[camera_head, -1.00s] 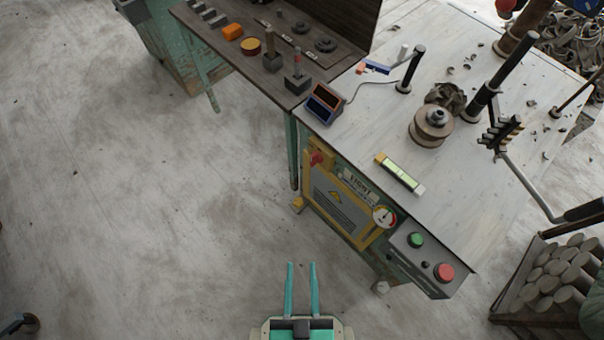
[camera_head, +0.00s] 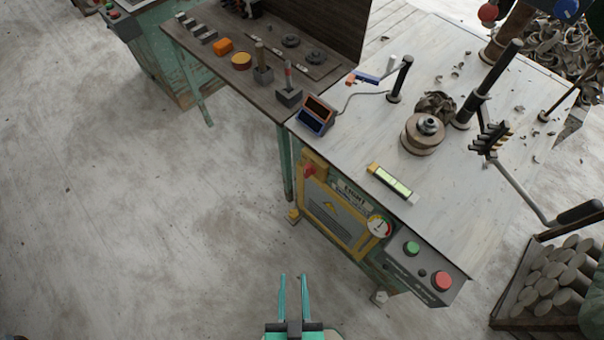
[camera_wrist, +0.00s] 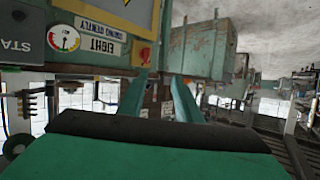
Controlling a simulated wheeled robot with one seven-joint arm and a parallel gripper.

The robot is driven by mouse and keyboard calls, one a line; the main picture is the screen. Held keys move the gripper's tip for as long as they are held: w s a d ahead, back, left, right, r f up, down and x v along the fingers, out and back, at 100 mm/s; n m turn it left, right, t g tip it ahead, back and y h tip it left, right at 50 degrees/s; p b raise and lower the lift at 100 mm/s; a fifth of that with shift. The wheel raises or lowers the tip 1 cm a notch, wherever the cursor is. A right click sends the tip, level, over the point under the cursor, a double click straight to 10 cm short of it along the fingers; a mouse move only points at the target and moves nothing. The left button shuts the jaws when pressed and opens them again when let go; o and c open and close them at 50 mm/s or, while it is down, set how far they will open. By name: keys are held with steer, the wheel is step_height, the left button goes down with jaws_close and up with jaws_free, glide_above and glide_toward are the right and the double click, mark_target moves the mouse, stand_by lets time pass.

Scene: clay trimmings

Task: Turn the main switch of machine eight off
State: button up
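Machine eight is the green bench with a pale top (camera_head: 450,120); its sign (camera_head: 352,194) reads EIGHT, upside down in the wrist view (camera_wrist: 96,44). A red rotary switch (camera_head: 309,171) sits on a yellow plate at the upper left of its front panel.
A round gauge (camera_head: 379,227), a green button (camera_head: 411,248) and a red button (camera_head: 442,281) are right of the switch. A dark side table (camera_head: 215,60) with small tools adjoins on the left. A crate of clay pieces (camera_head: 515,300) stands at right. The floor at left is clear.

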steer(key=w+a+f+g, duration=0.2)
steer(key=f, duration=0.6)
steer(key=w+a+f+g, duration=0.1)
steer(key=w+a+f, duration=0.15)
steer(key=f, duration=0.55)
steer(key=m+t+h, duration=0.2)
steer(key=m+h, duration=0.7)
steer(key=h, duration=0.4)
glide_toward(304, 173)
steer(key=x, duration=0.9)
steer(key=shift+r, duration=0.25)
jaws_close()
